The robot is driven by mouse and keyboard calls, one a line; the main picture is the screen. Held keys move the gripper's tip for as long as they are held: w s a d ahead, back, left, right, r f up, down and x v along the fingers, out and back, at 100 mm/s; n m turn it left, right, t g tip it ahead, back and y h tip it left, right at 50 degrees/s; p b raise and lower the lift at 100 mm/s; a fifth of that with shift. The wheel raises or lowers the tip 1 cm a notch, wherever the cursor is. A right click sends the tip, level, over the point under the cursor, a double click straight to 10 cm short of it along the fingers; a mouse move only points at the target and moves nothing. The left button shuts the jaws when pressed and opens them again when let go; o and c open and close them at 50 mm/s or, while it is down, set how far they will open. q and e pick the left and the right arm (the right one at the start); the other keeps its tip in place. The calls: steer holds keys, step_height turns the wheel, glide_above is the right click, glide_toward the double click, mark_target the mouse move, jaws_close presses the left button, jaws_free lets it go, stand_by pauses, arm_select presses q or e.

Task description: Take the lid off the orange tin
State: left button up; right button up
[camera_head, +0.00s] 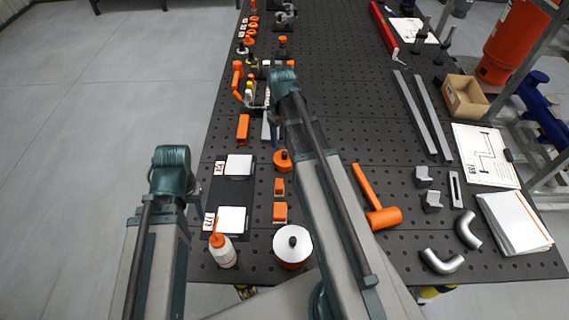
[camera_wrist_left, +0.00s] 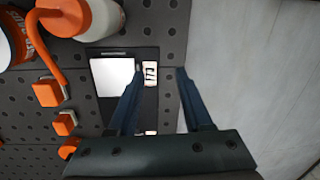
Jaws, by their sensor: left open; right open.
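An orange tin (camera_head: 292,262) with a white round lid (camera_head: 293,241) and a black knob stands at the near edge of the perforated table. The lid sits on it. The tin's edge also shows at the upper left of the left wrist view (camera_wrist_left: 12,42). My left gripper (camera_wrist_left: 160,72) is open and empty above the table's left edge, over a dark mat with white cards, left of the tin. My right arm reaches past the tin's right side to the far part of the table. My right gripper (camera_head: 275,122) is mostly hidden by its arm, open, far beyond the tin.
A white bottle with an orange tip (camera_head: 222,250) stands just left of the tin. Orange blocks (camera_head: 280,212) and a smaller orange round piece with a black knob (camera_head: 283,160) lie behind it. An orange mallet (camera_head: 383,217) and bent pipes (camera_head: 441,262) lie to the right.

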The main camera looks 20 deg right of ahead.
mark_target(285, 153)
arm_select(q)
steer(key=shift+f+b, duration=0.45)
steer(key=shift+f, duration=0.55)
arm_select(e)
steer(key=shift+f, duration=0.95)
arm_select(q)
steer(key=shift+f, duration=0.1)
arm_select(e)
steer(key=shift+f, duration=0.1)
arm_select(q)
step_height(285, 153, down, 5)
steer(key=b, duration=0.5)
arm_select(e)
steer(key=f, duration=0.5)
steer(key=shift+s+d+f, duration=0.1)
steer(key=shift+s+d, duration=0.15)
steer(key=shift+d, duration=0.15)
jaws_close()
